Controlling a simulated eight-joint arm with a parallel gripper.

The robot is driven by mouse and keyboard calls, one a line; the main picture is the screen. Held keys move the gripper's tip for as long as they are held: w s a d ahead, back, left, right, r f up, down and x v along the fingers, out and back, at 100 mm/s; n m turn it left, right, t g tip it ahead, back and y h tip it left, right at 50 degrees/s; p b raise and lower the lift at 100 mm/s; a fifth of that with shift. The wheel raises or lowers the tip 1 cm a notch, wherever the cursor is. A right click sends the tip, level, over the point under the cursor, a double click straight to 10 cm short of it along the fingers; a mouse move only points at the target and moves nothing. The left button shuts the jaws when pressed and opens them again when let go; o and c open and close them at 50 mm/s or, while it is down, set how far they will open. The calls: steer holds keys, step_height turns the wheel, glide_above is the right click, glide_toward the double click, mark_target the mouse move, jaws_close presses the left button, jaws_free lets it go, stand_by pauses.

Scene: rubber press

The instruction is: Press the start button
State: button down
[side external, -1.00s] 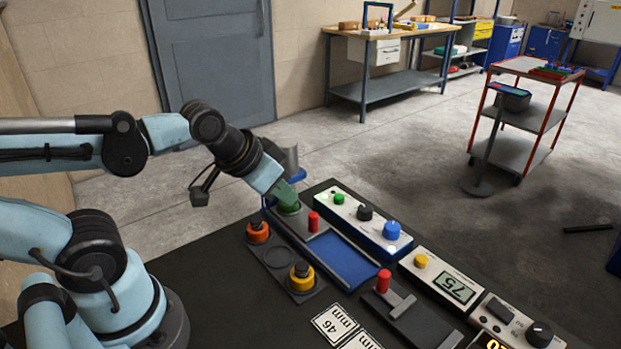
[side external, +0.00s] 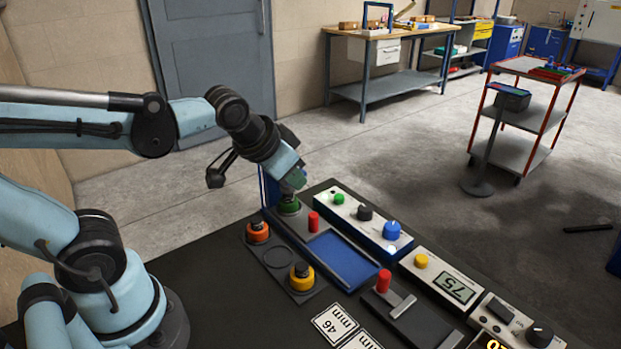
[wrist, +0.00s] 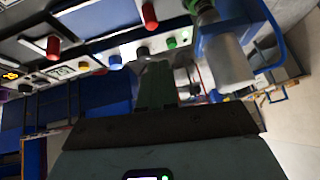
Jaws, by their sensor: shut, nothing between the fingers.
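A green button (side external: 339,199) sits on the far end of a white-topped blue control box, with no readable label. It also shows in the wrist view (wrist: 171,43), beyond the fingertips. Beside it on the box are a black knob (side external: 364,213) and a blue knob (side external: 391,230). My gripper (side external: 294,184) is shut and empty. In the side view it is tilted down just above a round green part (side external: 289,207), left of the green button. In the wrist view my shut fingers (wrist: 157,66) point toward the black knob and green button. Whether the fingertips touch anything is unclear.
A red knob (side external: 313,221) stands beside the blue plate (side external: 343,258). Orange (side external: 257,232) and yellow (side external: 301,277) capped parts sit in a dark holder. A metallic cylinder (wrist: 228,62) stands close right of my fingers in the wrist view. A display box (side external: 455,287) is nearer the camera.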

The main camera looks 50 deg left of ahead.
mark_target(339, 199)
steer(key=w+a+m+y, duration=0.1)
steer(key=w+a+y, duration=0.2)
steer(key=w, duration=1.1)
steer(key=shift+w+f+y, duration=0.15)
steer(key=shift+w+y, duration=0.1)
steer(key=shift+y, duration=0.35)
steer(key=shift+f, duration=0.1)
steer(key=shift+f, duration=4.3)
steer(key=shift+f, duration=0.1)
steer(key=shift+f, duration=0.35)
